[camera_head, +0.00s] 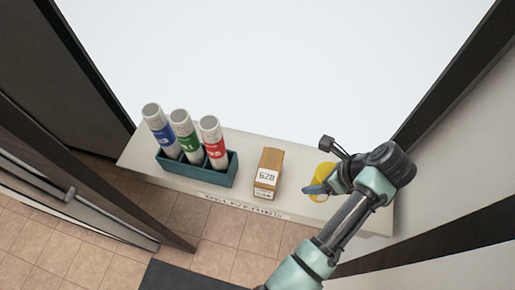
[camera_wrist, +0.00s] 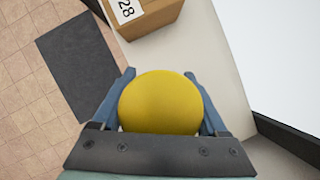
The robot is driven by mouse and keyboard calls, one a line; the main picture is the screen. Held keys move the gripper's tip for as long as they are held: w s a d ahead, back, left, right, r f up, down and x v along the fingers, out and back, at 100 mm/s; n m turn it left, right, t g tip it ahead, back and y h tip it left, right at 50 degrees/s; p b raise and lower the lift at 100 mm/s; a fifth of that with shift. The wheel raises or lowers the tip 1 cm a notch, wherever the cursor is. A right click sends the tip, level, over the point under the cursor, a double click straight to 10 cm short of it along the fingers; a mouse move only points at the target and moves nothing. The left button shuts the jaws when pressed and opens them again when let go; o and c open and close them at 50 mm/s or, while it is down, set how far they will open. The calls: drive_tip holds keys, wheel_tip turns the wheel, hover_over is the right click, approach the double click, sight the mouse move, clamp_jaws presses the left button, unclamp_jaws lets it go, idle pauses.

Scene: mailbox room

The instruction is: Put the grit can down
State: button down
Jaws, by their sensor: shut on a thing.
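The grit can is yellow, and I take it to be the yellow round thing (camera_wrist: 160,102) in my jaws. In the wrist view its round yellow top fills the space between both fingers of my gripper (camera_wrist: 161,104). In the head view the yellow can (camera_head: 322,182) shows at the right part of the white shelf (camera_head: 250,150), partly hidden by my gripper (camera_head: 328,180). My gripper is shut on it. I cannot tell whether its base touches the shelf.
A brown box (camera_head: 268,172) labelled 628 stands on the shelf left of the can. Farther left, a teal holder (camera_head: 200,178) carries tubes with blue, green and red labels. Dark posts and a wall stand close on the right. A dark mat (camera_wrist: 65,65) lies on the tiled floor.

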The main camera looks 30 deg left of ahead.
drive_tip(key=shift+w+d+r+m, duration=0.1)
drive_tip(key=shift+w+r+m, duration=0.2)
drive_tip(key=shift+r+m, duration=0.2)
wheel_tip(320, 180, down, 10)
drive_tip(key=shift+f, duration=0.1)
